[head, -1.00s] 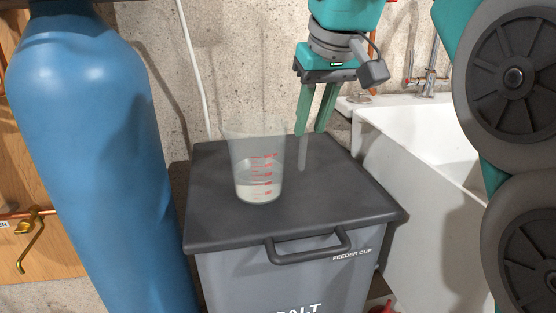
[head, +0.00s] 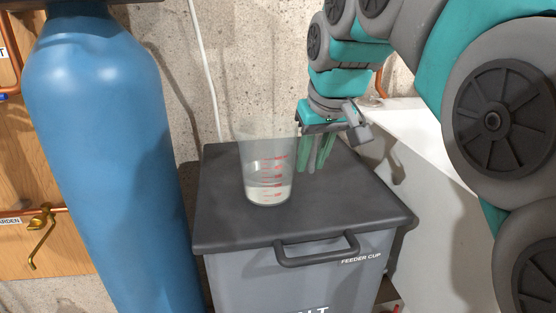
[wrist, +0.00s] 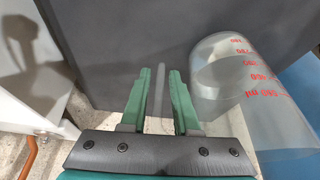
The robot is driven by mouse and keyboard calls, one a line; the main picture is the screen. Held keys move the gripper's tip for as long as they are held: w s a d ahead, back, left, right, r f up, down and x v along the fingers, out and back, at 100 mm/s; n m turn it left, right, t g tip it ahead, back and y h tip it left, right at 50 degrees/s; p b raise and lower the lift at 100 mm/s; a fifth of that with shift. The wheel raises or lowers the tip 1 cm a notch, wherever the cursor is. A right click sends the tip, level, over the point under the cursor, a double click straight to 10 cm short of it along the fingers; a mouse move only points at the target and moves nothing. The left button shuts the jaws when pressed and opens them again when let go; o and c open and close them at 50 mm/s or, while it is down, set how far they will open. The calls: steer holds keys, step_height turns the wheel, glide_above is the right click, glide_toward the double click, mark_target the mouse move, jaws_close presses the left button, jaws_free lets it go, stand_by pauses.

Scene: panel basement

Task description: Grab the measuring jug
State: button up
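The measuring jug (head: 267,182) is a clear, tapered cup with red markings and some pale contents. It stands upright on the dark lid of the grey salt bin. In the wrist view the jug (wrist: 232,82) is just right of my fingers. My gripper (head: 317,167) points down beside the jug's right side, low over the lid. In the wrist view its green fingers (wrist: 160,76) are apart. A pale narrow upright strip (wrist: 157,92), apparently the jug's handle, shows between them without clear contact. How it joins the jug is hard to see.
The bin's dark lid (head: 230,226) has free room around the jug. A tall blue cylinder (head: 105,150) stands close on the left. A white sink (head: 425,210) is on the right, and a concrete wall (head: 240,60) is behind.

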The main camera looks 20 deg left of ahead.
jaws_close()
stand_by(1.4)
